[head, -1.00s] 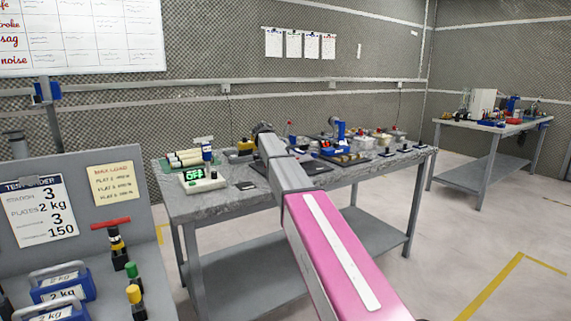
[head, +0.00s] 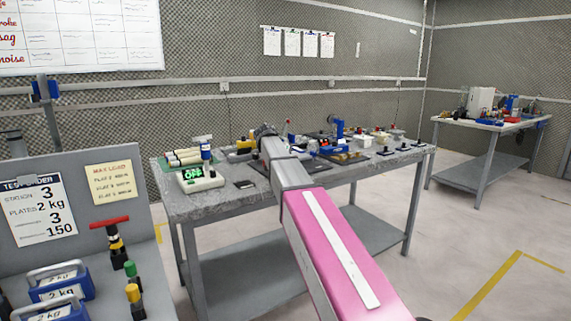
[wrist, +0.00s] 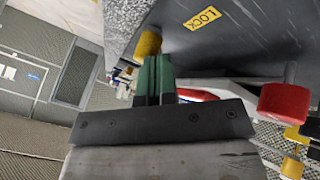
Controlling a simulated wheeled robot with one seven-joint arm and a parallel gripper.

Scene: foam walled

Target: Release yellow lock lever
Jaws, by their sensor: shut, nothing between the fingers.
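In the wrist view, a yellow knob (wrist: 148,44) shows at the upper middle, beside a grey plate (wrist: 235,45) with a yellow LOCK label (wrist: 202,18). The knob looks like the end of the yellow lock lever; the rest of the lever is hidden. My gripper (wrist: 153,65) is shut and empty, its green fingers just below the knob in the picture. I cannot tell whether they touch it. In the head view my arm reaches over the grey workbench (head: 190,205) and hides the lever and my fingers.
In the head view, a digital display (head: 200,179) and small devices crowd the bench. A second table (head: 490,125) stands far right; the floor between is clear.

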